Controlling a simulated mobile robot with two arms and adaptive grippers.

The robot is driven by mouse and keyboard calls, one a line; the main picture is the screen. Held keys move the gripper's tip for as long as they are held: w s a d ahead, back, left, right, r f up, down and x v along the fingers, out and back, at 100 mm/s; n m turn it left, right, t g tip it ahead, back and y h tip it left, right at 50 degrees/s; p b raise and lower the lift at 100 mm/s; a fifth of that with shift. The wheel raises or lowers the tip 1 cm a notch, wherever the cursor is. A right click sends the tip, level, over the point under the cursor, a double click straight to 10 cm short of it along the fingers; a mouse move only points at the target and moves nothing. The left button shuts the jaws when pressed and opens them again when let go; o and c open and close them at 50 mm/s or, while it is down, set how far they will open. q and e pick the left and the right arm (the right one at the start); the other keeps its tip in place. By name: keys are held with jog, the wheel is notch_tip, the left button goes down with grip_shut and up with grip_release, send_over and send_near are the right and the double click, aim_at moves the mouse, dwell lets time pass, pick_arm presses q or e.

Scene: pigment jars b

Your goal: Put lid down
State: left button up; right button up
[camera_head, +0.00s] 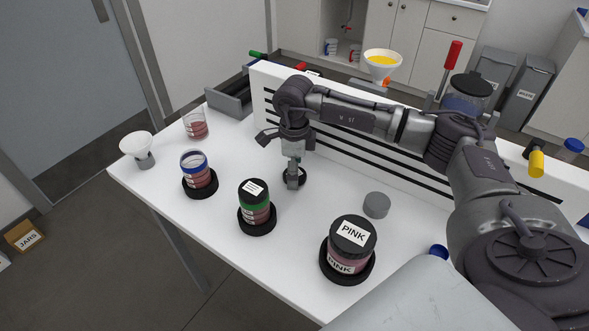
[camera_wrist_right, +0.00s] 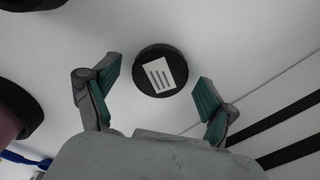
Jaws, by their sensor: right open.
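A round black lid (camera_wrist_right: 146,84) with a white striped label (camera_wrist_right: 160,74) lies label up on the white table (camera_head: 330,195). In the head view the lid (camera_head: 301,178) is partly hidden by my right gripper (camera_head: 293,180). My right gripper points down over it. In the wrist view the open gripper (camera_wrist_right: 158,88) has one finger on each side of the lid, with gaps, holding nothing. A blue-rimmed jar (camera_head: 198,172) stands without a lid in a black ring. My left gripper is not in view.
A green-banded jar (camera_head: 256,207) and a PINK jar (camera_head: 350,246), both lidded, stand near the front edge. A grey disc (camera_head: 376,204) and a blue cap (camera_head: 438,251) lie to the right. A white funnel (camera_head: 137,147) and a clear cup (camera_head: 195,126) stand at left. A slotted panel (camera_head: 400,165) borders the back.

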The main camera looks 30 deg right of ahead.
jog(key=shift+r, duration=0.2)
jog(key=shift+r+p, duration=0.5)
jog(key=shift+p, duration=0.15)
notch_tip(320, 180, up, 12)
jog(key=b, duration=0.3)
jog(key=shift+f, duration=0.25)
